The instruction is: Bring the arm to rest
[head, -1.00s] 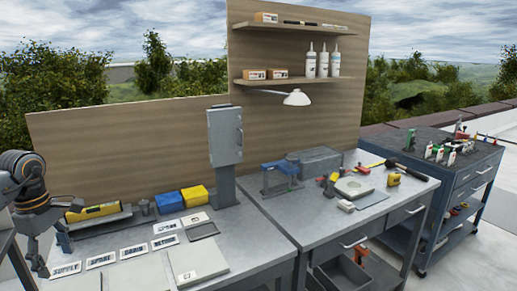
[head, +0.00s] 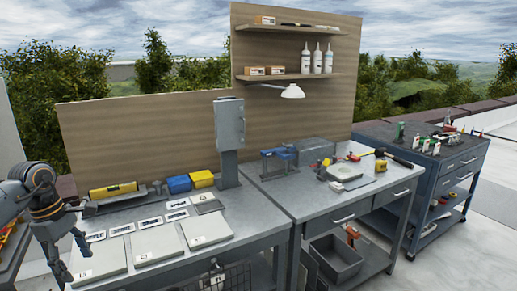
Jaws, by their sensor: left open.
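My left arm comes in at the left edge of the head view. My left gripper (head: 68,258) hangs down with its fingers apart and nothing between them. It shows in front of the left end of the workbench (head: 235,222), beside the nearest flat grey plate (head: 98,262). I cannot tell how far it is from the plate. My right gripper is out of view.
The bench holds a yellow level (head: 113,190), a blue box (head: 178,184), a yellow box (head: 202,179), label cards (head: 150,223) and a grey post-mounted box (head: 229,124). A second table (head: 285,200) carries tools. A cart (head: 445,165) stands right, with open floor before it.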

